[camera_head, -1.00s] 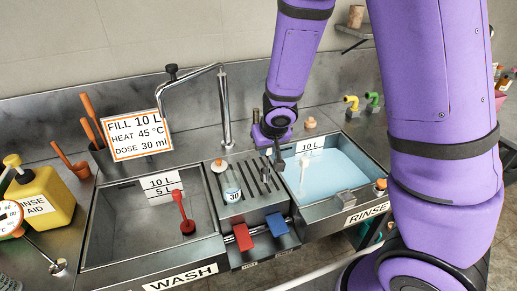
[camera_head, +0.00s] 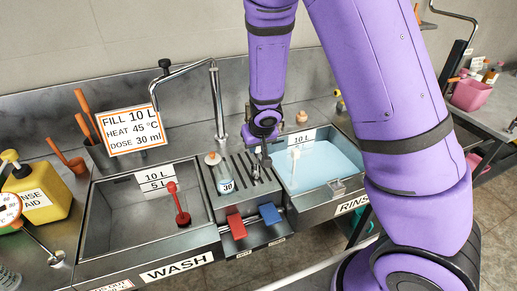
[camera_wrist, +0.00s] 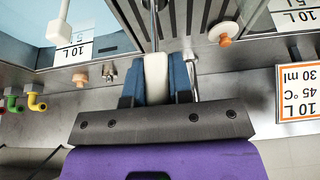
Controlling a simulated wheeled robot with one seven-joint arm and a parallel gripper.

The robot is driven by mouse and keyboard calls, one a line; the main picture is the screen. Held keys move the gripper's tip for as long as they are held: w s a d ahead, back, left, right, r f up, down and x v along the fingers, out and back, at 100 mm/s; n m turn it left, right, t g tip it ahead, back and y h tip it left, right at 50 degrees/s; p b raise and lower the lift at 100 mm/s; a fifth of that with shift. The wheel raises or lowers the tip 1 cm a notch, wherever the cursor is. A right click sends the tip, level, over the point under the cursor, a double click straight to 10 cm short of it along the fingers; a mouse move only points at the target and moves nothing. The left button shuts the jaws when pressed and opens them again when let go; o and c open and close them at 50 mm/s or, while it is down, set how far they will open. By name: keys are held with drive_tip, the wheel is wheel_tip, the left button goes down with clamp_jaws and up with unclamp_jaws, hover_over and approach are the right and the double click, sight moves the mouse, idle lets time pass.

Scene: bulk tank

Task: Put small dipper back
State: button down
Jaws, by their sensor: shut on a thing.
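My gripper (camera_head: 262,160) is over the right part of the slotted drain rack (camera_head: 222,207) between the two basins. In the wrist view its blue fingers (camera_wrist: 156,70) are shut on a pale, upright-looking handle, which I take to be the small dipper (camera_wrist: 155,85). A thin metal rod runs on from this handle. The dipper's far end is not clearly visible, and I cannot tell whether it touches the rack.
The rinse basin (camera_head: 330,205) on the right holds blue liquid and a white stick (camera_head: 294,158). A cup marked 30 (camera_head: 225,184) stands on the rack near my gripper. The tap (camera_head: 216,100) rises behind.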

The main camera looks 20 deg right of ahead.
drive_tip(key=shift+f, duration=0.2)
drive_tip(key=c, duration=1)
unclamp_jaws()
drive_tip(key=shift+v, duration=6.1)
drive_tip(key=shift+r, duration=0.15)
